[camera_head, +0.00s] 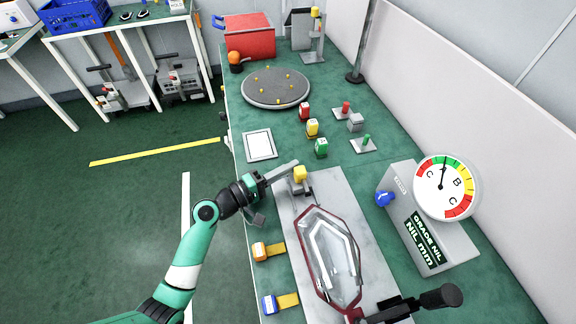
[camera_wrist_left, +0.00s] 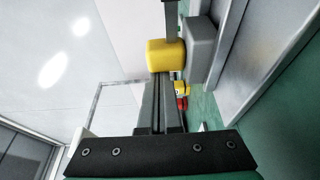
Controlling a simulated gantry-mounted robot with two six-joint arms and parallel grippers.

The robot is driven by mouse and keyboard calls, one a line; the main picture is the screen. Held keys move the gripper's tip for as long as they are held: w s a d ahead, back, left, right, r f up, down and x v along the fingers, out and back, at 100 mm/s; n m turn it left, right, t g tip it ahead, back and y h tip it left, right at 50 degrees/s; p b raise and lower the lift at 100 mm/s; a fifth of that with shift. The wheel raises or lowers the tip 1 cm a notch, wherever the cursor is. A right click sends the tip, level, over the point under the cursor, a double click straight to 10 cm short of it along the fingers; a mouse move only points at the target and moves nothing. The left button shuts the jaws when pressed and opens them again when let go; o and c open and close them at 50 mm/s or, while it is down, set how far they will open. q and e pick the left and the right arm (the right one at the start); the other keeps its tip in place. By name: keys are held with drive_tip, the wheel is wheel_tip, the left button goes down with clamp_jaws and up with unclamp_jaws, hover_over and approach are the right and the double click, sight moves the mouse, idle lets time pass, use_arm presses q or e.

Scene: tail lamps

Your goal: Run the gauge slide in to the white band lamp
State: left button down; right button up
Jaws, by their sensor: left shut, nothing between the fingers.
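The lamp (camera_head: 335,262), with a clear lens, white band and dark red rim, lies on a light grey plate (camera_head: 283,211). A yellow block (camera_head: 300,174), seemingly the gauge slide's top, stands at the plate's far end, apart from the lamp. My left gripper (camera_head: 294,165) is shut and empty at the far left side of the yellow block. In the left wrist view, its closed fingers (camera_wrist_left: 160,100) point at the yellow block (camera_wrist_left: 166,56); I cannot tell whether they touch. The dial (camera_head: 446,188) stands above a sign reading "GRADE NIL, NIL mm". My right gripper is not in view.
Orange (camera_head: 260,251) and blue (camera_head: 270,304) tagged pieces sit left of the plate. A black-handled bar (camera_head: 440,297) crosses its near end. Red, yellow and green blocks (camera_head: 312,128), a white-framed panel (camera_head: 260,145) and a round turntable (camera_head: 276,88) lie beyond.

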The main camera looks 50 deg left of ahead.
use_arm(q)
drive_tip(key=shift+s+d+r+p, duration=0.1)
drive_tip(key=shift+s+d+p, duration=0.2)
drive_tip(key=shift+d, duration=0.25)
drive_tip(key=shift+s+d+r+p, duration=0.1)
drive_tip(key=shift+s+d+p, duration=0.15)
drive_tip(key=shift+d, duration=0.25)
drive_tip(key=shift+s+d+f, duration=0.15)
drive_tip(key=shift+d+f, duration=0.05)
drive_tip(key=shift+a, duration=0.15)
